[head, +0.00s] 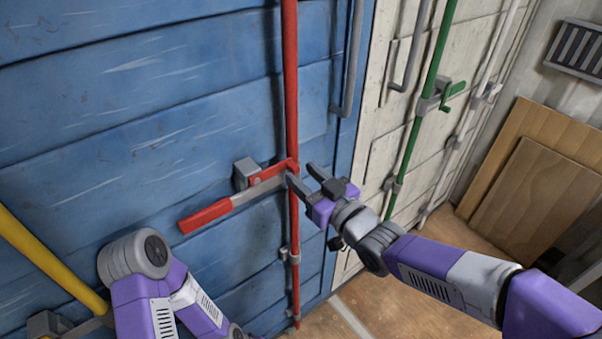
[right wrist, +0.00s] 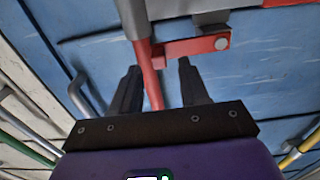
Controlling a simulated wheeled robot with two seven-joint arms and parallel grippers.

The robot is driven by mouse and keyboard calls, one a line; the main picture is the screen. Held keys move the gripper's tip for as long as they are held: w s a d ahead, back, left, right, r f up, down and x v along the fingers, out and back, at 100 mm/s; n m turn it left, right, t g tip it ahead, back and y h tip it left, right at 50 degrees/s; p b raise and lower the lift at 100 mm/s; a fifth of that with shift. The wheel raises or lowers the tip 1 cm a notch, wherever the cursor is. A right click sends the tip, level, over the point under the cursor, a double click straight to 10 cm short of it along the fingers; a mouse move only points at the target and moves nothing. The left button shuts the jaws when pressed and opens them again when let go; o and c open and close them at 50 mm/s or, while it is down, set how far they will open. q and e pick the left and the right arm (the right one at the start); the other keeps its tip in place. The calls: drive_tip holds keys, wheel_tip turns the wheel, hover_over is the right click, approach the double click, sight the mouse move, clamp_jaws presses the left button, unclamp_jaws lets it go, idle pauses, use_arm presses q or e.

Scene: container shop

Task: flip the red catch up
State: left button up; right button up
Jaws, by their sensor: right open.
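A red catch (head: 272,173) sits beside the red vertical rod (head: 291,90) on the blue container door, lying along the grey bar of the handle (head: 255,191). The handle has a red grip (head: 205,216) and slopes down to the left. My right gripper (head: 302,175) is open and empty at the rod, just right of the catch. In the right wrist view the catch (right wrist: 192,47) shows ahead of the gripper (right wrist: 157,70), with a pale pivot at one end; the rod passes between the fingers in that picture. I cannot tell whether they touch. My left gripper is out of view.
A grey block (head: 246,172) stands behind the catch. A yellow rod (head: 50,262) is at the lower left. A white container with a green rod (head: 418,120) is to the right, with wooden boards (head: 535,190) beyond it.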

drive_tip(key=shift+x, duration=0.95)
drive_tip(key=shift+c, duration=0.3)
clamp_jaws()
